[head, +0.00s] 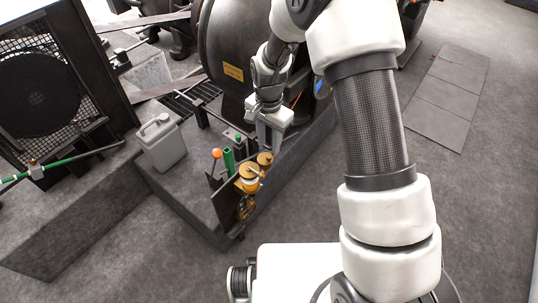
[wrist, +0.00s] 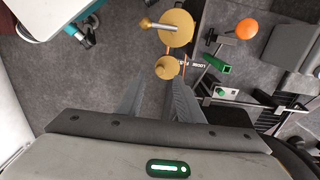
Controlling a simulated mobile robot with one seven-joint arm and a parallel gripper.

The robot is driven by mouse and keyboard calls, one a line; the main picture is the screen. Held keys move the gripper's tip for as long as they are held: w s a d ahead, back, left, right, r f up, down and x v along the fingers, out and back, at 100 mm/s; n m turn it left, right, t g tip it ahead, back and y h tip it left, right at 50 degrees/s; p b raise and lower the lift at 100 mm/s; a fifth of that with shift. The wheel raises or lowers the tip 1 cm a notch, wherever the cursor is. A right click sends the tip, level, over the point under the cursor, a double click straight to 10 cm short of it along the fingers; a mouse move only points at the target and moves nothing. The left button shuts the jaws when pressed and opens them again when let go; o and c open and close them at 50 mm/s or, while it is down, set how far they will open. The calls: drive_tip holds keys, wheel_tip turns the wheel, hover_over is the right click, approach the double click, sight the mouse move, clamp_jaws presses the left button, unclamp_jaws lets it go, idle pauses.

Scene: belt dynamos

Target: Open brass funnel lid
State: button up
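Two round brass pieces sit side by side on the machine's end. The larger brass disc (head: 248,171) has a grey handle lying across it in the wrist view (wrist: 176,36). The smaller brass cap (head: 265,158) is nearer my gripper and also shows in the wrist view (wrist: 167,68). I cannot tell for certain which one is the funnel lid. My gripper (head: 268,147) points down just behind the brass pieces, apart from them. In the wrist view its two fingers (wrist: 156,90) are spread with an empty gap, the smaller cap just beyond the tips.
An orange ball knob (head: 216,153) and a green tube (head: 229,161) stand left of the brass pieces. A grey jerrycan (head: 161,143) is farther left. The large dark dynamo housing (head: 235,50) rises behind my gripper. The floor in front is clear.

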sight(269, 156)
wheel_tip(269, 156, down, 6)
drive_tip(key=shift+r+b, duration=0.15)
drive_tip(key=shift+b, duration=0.25)
clamp_jaws()
